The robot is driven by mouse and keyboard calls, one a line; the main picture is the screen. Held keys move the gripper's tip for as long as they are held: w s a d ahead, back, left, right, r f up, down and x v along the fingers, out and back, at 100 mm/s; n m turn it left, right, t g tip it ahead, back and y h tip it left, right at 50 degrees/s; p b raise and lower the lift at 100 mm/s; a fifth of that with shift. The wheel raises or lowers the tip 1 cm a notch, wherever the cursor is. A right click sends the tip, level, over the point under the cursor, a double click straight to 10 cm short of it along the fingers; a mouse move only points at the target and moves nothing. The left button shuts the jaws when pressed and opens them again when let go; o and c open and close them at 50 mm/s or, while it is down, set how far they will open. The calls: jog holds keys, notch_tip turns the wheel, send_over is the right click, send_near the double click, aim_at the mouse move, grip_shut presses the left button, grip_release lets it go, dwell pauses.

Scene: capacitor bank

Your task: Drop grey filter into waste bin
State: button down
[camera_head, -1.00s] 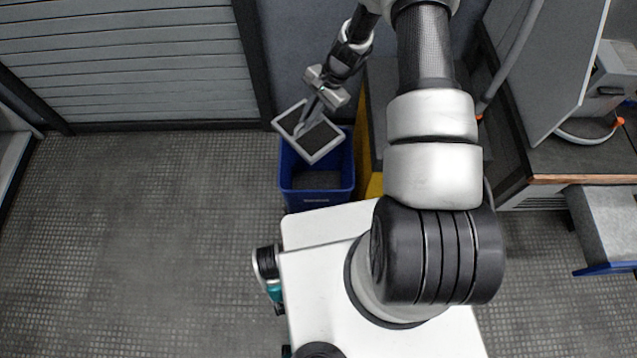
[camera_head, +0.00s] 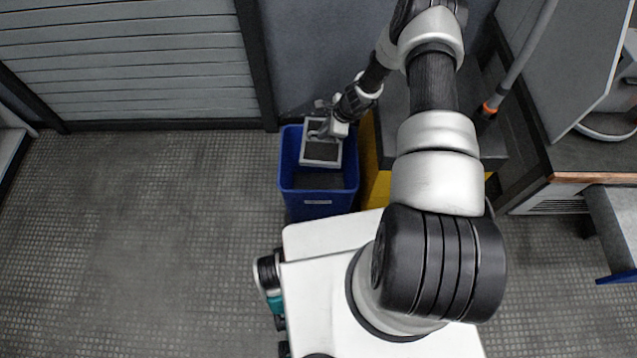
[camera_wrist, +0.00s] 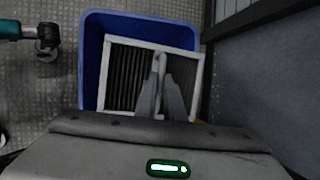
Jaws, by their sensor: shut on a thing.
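The grey filter (camera_head: 321,153) is a flat square panel with a light frame and a dark pleated middle. My gripper (camera_head: 322,134) is shut on it at its far side and holds it over the blue waste bin (camera_head: 318,197). In the wrist view the filter (camera_wrist: 128,78) lies across the bin's opening, with the gripper fingers (camera_wrist: 160,85) pinching it. The bin's rim (camera_wrist: 90,55) shows around the filter's left and top sides. Whether the filter is above the rim or slightly inside it, I cannot tell.
A yellow-sided cabinet (camera_head: 377,185) stands right beside the bin. A grey wall (camera_head: 310,50) is behind it and a slatted shutter (camera_head: 120,60) is at the left. The grey floor (camera_head: 160,230) at the left is clear. A bench (camera_head: 590,178) is at the right.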

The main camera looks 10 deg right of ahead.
jog(key=shift+f, duration=0.75)
jog(key=c, duration=1.8)
grip_release()
jog(key=p+v, duration=0.2)
jog(key=v, duration=1.5)
jog(key=shift+s+r, duration=0.15)
jog(key=shift+r, duration=0.1)
